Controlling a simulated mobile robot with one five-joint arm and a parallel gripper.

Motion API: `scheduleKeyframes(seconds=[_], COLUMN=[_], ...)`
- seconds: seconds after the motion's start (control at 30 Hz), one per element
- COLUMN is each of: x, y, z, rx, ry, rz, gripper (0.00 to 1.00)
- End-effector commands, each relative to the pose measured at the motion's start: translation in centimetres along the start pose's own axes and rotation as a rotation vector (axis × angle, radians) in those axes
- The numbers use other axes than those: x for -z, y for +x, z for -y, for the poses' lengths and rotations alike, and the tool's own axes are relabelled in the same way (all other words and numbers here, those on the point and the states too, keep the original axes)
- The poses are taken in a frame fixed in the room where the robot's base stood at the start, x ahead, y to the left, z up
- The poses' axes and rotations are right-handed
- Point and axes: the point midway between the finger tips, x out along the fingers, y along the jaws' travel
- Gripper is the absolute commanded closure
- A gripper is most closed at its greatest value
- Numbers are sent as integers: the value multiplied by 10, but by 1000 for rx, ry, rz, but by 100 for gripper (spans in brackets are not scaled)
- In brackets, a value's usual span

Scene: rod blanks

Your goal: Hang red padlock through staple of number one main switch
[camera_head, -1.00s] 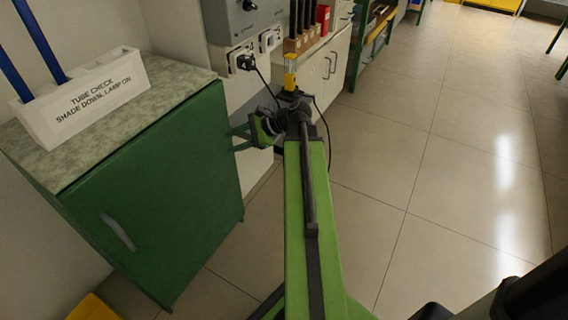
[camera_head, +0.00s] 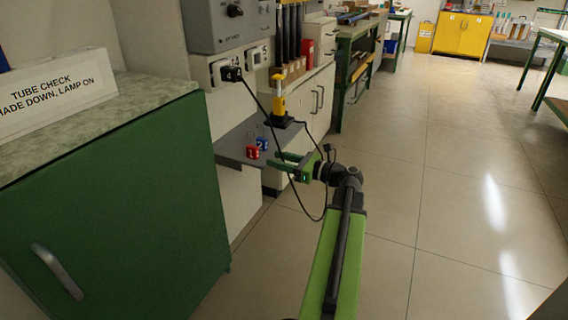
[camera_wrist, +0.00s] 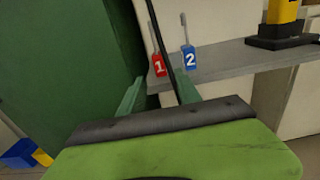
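The red padlock (camera_head: 253,152), marked 1, stands on a small grey shelf under the grey switch box (camera_head: 216,22). It also shows in the wrist view (camera_wrist: 159,66), its shackle pointing up. A blue padlock (camera_head: 263,143), marked 2, stands just right of it and also shows in the wrist view (camera_wrist: 189,60). My gripper (camera_head: 280,162) is open and empty, in front of the shelf edge, its fingers pointing toward the padlocks but apart from them. The switch box has a dark knob and is cut by the top edge; I cannot make out its staple.
The grey shelf (camera_head: 232,150) also bears a yellow and black device (camera_head: 279,104). A black cable (camera_head: 262,105) hangs from a plug in front of the shelf. A green cabinet (camera_head: 120,200) stands at left. The floor (camera_head: 440,200) at right is clear.

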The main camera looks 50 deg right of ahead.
Motion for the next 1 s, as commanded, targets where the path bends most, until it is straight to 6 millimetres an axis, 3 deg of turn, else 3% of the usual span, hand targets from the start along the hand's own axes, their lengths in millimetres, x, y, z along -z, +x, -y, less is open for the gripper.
scheduleKeyframes(seconds=[0.6,1.0], x=[0,1], y=[84,98], z=[0,-1], rx=[-3,-2], ry=[-1,-1], rz=[-1,-1], gripper=[60,60])
